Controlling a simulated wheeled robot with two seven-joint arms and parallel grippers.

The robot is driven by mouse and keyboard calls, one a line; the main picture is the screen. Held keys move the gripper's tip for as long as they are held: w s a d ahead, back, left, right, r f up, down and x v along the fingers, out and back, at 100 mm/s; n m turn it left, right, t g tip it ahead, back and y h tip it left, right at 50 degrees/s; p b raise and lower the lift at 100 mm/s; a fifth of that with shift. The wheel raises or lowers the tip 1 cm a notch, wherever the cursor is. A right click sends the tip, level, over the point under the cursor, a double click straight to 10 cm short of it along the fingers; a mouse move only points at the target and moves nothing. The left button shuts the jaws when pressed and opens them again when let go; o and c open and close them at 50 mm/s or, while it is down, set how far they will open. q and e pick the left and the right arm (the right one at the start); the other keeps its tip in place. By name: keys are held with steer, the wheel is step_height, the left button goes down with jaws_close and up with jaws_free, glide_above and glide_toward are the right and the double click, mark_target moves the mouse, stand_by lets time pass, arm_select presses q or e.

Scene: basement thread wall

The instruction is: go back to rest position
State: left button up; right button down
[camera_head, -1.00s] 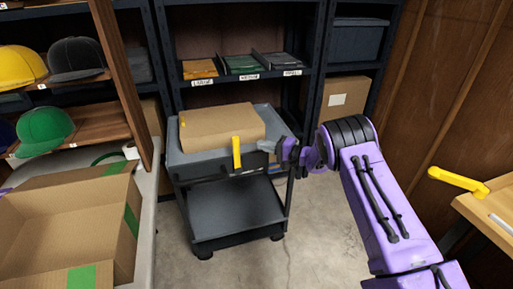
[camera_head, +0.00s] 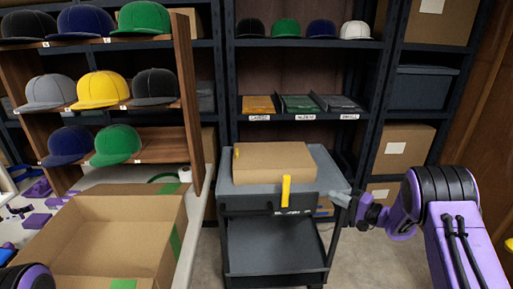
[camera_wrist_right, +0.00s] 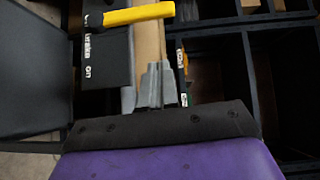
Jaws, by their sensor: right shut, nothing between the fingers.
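My right gripper (camera_head: 341,199) is shut and empty. In the head view it appears at the right end of the grey cart (camera_head: 270,204); I cannot tell whether it touches the cart. In the right wrist view its two grey fingers (camera_wrist_right: 156,84) are together, with a yellow bar (camera_wrist_right: 139,15) beyond them. A closed cardboard box (camera_head: 276,162) lies on the cart top, and the yellow bar (camera_head: 286,190) stands upright at the cart's front. My left gripper is out of view; only a dark and purple part of mine shows at the lower left.
An open cardboard box (camera_head: 105,235) stands on the table at left. A wooden rack (camera_head: 189,110) of coloured caps is behind it. Dark shelving with caps, folded clothes and boxes (camera_head: 404,148) lines the back. Concrete floor (camera_head: 350,262) shows right of the cart.

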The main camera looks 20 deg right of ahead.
steer(key=s+a+f+n+g+h, duration=0.1)
steer(key=s+a+f+g+h, duration=0.1)
steer(key=s+f+h, duration=0.55)
steer(key=s+a+f+n+g+h, duration=0.15)
steer(key=s+f+h, duration=0.3)
steer(key=f, duration=0.65)
steer(key=s+a+f+g, duration=0.2)
steer(key=s+a, duration=0.1)
steer(key=s, duration=0.6)
steer(key=s+a+f+n+g+p, duration=0.1)
steer(key=s+a+f+g, duration=0.2)
steer(key=s, duration=0.6)
steer(key=s+a+f+n+g, duration=0.1)
steer(key=s+a+f+g, duration=0.1)
steer(key=s, duration=0.7)
steer(key=shift+s+a+f+g+h, duration=0.2)
steer(key=shift+a+g+h, duration=0.35)
steer(key=shift+a, duration=0.6)
